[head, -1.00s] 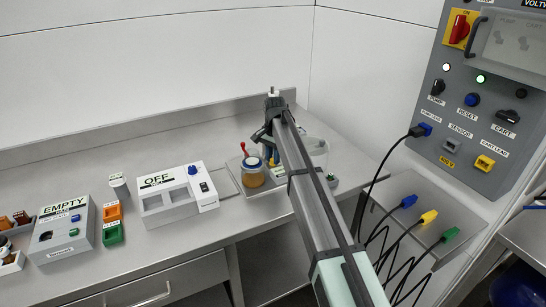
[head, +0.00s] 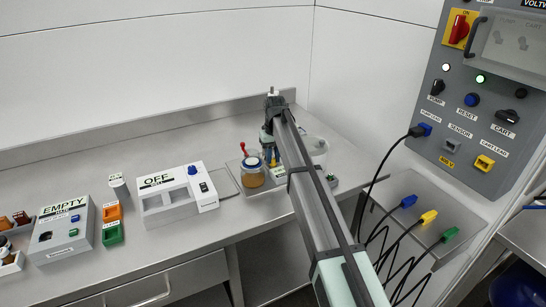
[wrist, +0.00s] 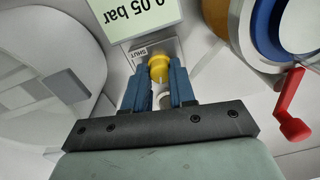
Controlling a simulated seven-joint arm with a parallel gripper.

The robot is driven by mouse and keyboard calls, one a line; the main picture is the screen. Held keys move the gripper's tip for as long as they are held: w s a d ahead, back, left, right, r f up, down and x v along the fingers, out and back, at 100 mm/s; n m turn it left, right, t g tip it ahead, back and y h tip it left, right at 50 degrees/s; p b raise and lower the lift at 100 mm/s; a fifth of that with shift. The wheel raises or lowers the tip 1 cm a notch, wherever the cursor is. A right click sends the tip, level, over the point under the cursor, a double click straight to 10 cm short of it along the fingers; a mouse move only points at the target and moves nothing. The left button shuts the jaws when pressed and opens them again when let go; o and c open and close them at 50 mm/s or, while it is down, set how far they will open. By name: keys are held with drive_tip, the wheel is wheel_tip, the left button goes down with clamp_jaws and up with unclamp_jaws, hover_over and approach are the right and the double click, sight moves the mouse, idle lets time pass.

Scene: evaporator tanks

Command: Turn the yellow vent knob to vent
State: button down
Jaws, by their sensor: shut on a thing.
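The yellow vent knob (wrist: 158,68) shows in the wrist view between the two blue fingers of my gripper (wrist: 159,86), which is shut on it. A small "SHUT" label (wrist: 140,54) is beside the knob. A pale green display (wrist: 145,16) just beyond it reads "0.05 bar". In the head view my gripper (head: 268,152) is low at the back right of the bench, and my arm hides most of the knob's surroundings. Which way the knob points is hard to tell.
A red handle (wrist: 291,108) is close to the right of my gripper. A jar with amber contents (head: 253,177) stands to the left, and a clear round vessel (head: 317,150) to the right. The OFF box (head: 176,197) is farther left on the bench.

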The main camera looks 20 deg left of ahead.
sight(274, 159)
drive_tip(key=shift+n, duration=1.5)
drive_tip(key=c, duration=0.9)
unclamp_jaws()
drive_tip(key=shift+c, duration=0.2)
drive_tip(key=shift+r, duration=0.1)
wheel_tip(274, 159, up, 14)
drive_tip(key=shift+w+f, duration=0.2)
drive_tip(key=shift+d, duration=0.2)
